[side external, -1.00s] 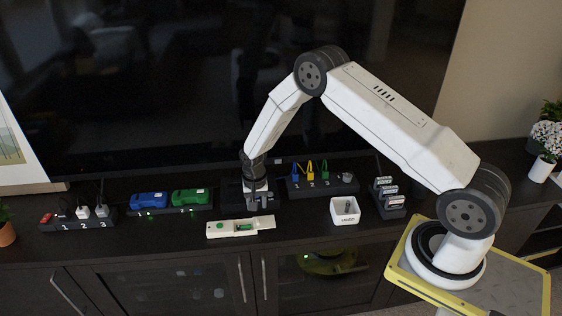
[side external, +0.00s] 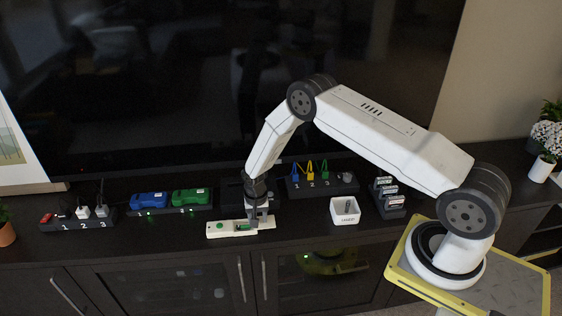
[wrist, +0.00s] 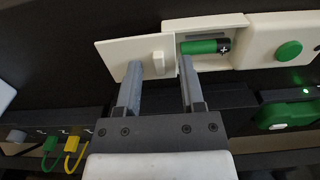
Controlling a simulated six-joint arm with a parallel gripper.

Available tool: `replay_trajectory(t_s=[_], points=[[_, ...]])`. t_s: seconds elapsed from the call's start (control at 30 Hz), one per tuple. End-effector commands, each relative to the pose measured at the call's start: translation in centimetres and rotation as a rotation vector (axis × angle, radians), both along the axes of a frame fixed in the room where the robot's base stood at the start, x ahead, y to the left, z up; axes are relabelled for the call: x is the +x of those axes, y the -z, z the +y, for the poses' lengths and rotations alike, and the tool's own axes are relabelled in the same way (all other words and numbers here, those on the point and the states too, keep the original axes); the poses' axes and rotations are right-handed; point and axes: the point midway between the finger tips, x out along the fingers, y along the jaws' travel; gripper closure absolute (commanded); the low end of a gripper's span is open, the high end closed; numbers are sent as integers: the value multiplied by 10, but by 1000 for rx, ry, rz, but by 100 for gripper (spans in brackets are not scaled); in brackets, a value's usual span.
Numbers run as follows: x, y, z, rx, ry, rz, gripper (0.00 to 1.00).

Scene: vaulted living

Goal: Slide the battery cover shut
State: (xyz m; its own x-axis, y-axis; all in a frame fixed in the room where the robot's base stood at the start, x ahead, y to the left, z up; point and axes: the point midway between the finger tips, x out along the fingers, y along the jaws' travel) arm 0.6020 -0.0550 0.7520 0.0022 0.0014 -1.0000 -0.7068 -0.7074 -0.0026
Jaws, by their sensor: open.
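The cream device body (side external: 219,229) lies near the front edge of the dark cabinet top. In the wrist view it (wrist: 262,28) has a green button and an open compartment holding a green and black battery (wrist: 203,46). The flat cover (wrist: 118,50) sits slid out beside the compartment, leaving the battery exposed. A raised tab (wrist: 158,66) stands on the cover. My gripper (side external: 259,222) is down at the cover's end of the device. In the wrist view its fingers (wrist: 159,72) are open, one on each side of the tab; contact with it cannot be told.
A small white bin (side external: 345,219) stands to the right, with a dark rack of labelled blocks (side external: 388,207) beyond. Behind are a cable strip (side external: 322,189) and a dock with blue (side external: 149,200) and green (side external: 191,197) packs. A numbered plug strip (side external: 85,222) is at left.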

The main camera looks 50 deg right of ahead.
Motion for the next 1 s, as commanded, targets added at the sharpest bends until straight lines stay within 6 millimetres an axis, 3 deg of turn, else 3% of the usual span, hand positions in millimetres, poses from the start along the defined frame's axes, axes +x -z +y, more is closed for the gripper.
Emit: replay_trajectory(t_s=[0.07, 0.2, 0.23, 1.0], points=[[0, 0, 0, 0, 0, 0, 50], [0, 0, 0, 0, 0, 0, 94], [0, 0, 0, 0, 0, 0, 100], [0, -1, 0, 0, 0, 0, 100]])
